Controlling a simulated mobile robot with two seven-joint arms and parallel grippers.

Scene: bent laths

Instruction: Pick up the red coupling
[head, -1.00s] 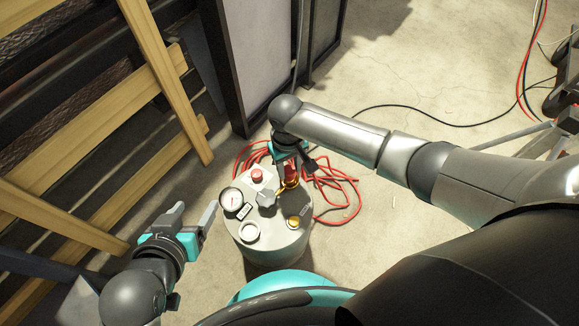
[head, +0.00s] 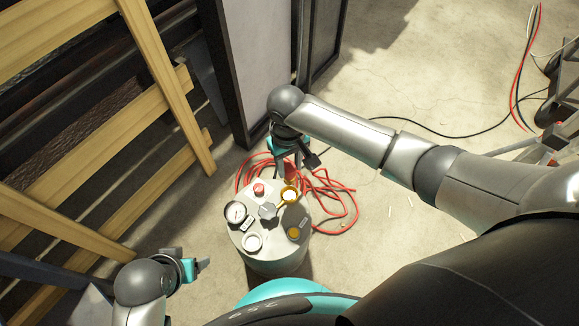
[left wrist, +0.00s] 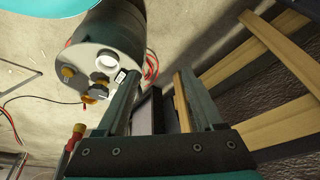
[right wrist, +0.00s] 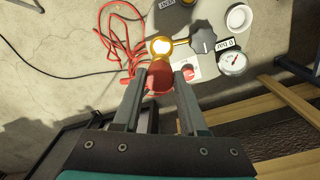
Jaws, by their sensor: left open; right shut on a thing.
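The red coupling (right wrist: 158,79) is between the fingers of my right gripper (right wrist: 163,74), which is shut on it. In the right wrist view it overlaps the brass ring fitting (right wrist: 160,46); I cannot tell whether they touch. In the head view the coupling (head: 291,171) is partly hidden by my right gripper (head: 292,165), just beyond the brass ring on the grey drum (head: 270,258). My left gripper (head: 201,266) is open and empty, left of the drum and apart from it. It also shows open in the left wrist view (left wrist: 158,76).
The drum top carries a gauge (head: 235,212), a red button (head: 259,188), a grey knob (head: 268,211) and a white ring (head: 252,242). Red hose (head: 345,205) lies coiled behind it. A wooden rack (head: 165,85) stands left. Open floor (head: 400,240) is at the right.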

